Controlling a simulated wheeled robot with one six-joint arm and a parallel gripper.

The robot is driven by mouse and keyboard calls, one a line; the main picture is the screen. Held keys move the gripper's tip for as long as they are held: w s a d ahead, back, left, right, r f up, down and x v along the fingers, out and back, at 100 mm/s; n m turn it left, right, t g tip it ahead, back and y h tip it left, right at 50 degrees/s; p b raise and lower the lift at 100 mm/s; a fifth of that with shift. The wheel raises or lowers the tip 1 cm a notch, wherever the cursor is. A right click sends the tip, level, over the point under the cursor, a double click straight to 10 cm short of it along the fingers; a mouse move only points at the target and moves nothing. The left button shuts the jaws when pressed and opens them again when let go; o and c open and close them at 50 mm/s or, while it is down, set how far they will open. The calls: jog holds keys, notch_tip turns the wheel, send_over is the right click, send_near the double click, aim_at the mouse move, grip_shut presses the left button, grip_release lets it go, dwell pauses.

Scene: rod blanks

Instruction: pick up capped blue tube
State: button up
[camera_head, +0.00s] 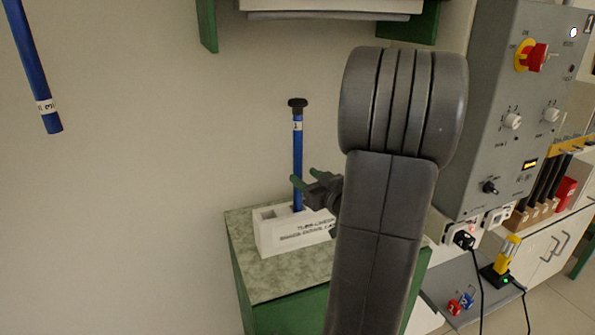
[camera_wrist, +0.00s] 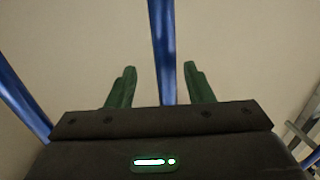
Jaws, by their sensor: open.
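The capped blue tube (camera_head: 298,150) stands upright in a white labelled holder (camera_head: 270,238), with a black cap (camera_head: 298,104) on top and a white label marked 1 below it. My gripper (camera_head: 304,178), with green fingers, is at the tube's lower part, above the holder. In the wrist view the open fingers (camera_wrist: 158,78) have a blue tube (camera_wrist: 163,45) between them, with a gap visible on both sides. The tube's cap is out of that view, and its lower part is hidden behind my gripper body.
The holder stands on a green cabinet with a speckled top (camera_head: 250,280). Another blue tube (camera_head: 32,70) hangs at upper left. A green-sided shelf (camera_head: 208,25) is above. A grey control panel (camera_head: 515,110) stands at right. The wall beside the tube is bare.

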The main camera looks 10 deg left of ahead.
jog(key=p+x, duration=0.1)
jog(key=x, duration=0.1)
jog(key=p+x, duration=0.1)
jog(key=x, duration=0.2)
jog(key=shift+a+p, duration=0.35)
jog(key=shift+a, duration=0.05)
jog(key=shift+c, duration=0.5)
grip_shut()
